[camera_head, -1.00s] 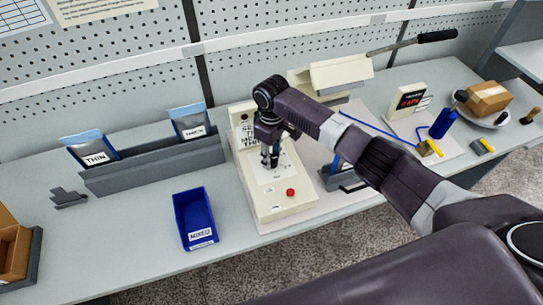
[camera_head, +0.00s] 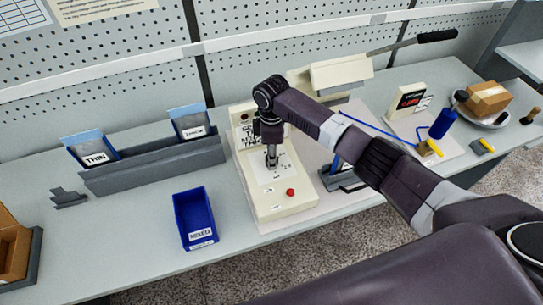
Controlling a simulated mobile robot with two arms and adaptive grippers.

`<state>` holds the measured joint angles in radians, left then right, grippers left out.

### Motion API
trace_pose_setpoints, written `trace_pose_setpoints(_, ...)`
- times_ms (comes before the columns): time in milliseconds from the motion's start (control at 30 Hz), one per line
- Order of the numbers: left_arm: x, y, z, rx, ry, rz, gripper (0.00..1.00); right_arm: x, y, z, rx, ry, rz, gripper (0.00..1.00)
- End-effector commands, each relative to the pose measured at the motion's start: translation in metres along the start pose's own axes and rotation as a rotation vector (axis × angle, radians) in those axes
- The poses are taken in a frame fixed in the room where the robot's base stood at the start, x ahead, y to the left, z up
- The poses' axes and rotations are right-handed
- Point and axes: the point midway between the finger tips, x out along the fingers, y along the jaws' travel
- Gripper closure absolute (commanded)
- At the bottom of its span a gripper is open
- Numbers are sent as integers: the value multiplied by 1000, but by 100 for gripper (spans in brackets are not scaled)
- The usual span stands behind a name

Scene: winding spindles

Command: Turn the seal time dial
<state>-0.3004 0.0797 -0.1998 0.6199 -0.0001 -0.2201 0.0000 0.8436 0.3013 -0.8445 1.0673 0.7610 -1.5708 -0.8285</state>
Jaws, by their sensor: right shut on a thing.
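The cream control box (camera_head: 291,208) stands on the bench in the middle of the head view, with a white dial face (camera_head: 285,172) on its sloped top and a red button near its front. My right gripper (camera_head: 272,165) points down onto the dial face from above. It is shut on the seal time dial, whose knob is largely hidden between and under the fingers. Small markings show on the face around the fingertips. The upright sign at the back of the box is partly covered by my right wrist. My left gripper is not in view.
A blue bin (camera_head: 196,219) stands left of the box. Pouches, one labelled THIN (camera_head: 90,150), stand in a grey rack (camera_head: 152,165). Behind my right arm is a cream sealer (camera_head: 340,73) with a long black-handled lever. A scale with a brown package (camera_head: 489,99) sits at the far right.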

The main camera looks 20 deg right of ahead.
Motion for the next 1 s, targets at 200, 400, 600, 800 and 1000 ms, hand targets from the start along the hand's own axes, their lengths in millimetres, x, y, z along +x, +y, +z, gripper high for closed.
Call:
trace_pose_setpoints(200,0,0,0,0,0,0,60,-2,2,-1,-12,3,5,94)
trace_pose_setpoints(400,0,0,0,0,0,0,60,-2,2,-1,-12,3,5,94)
trace_pose_setpoints(600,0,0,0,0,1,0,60,-2,2,0,-11,3,5,56)
trace_pose_setpoints(800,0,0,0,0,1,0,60,-1,1,0,-11,1,2,53)
trace_pose_setpoints(1000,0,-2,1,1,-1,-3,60,-7,1,0,-12,2,3,53)
